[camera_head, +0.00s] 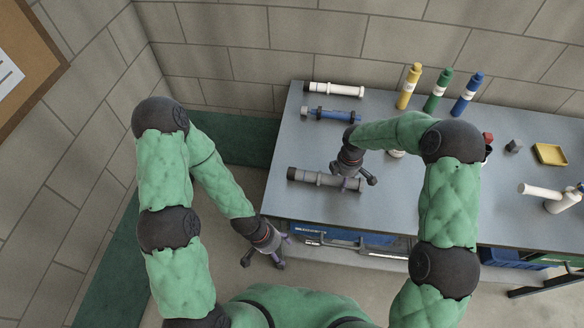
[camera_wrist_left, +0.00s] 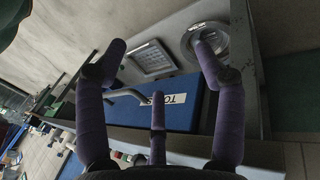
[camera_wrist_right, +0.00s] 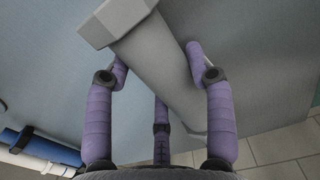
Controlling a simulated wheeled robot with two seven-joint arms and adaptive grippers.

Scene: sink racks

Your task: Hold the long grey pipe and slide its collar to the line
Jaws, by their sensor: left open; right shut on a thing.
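The long grey pipe (camera_head: 308,177) lies on the blue-grey table near its front left edge, with a dark left end. A raised ring shows around its middle, but I cannot tell whether that ring is the collar. My right gripper (camera_head: 355,180) is shut on the pipe near its right end. In the right wrist view the pipe (camera_wrist_right: 160,62) runs between the purple fingers, with a wider faceted part (camera_wrist_right: 115,20) at the top. My left gripper (camera_head: 266,259) is open and empty, low in front of the table's left corner. I cannot make out the line.
A white pipe (camera_head: 340,90) and a blue pipe (camera_head: 335,115) lie behind the grey one. Yellow (camera_head: 408,88), green (camera_head: 437,92) and blue (camera_head: 467,95) bottles stand at the back. A yellow tray (camera_head: 550,154) is at right. A labelled blue drawer (camera_wrist_left: 180,105) faces my left gripper.

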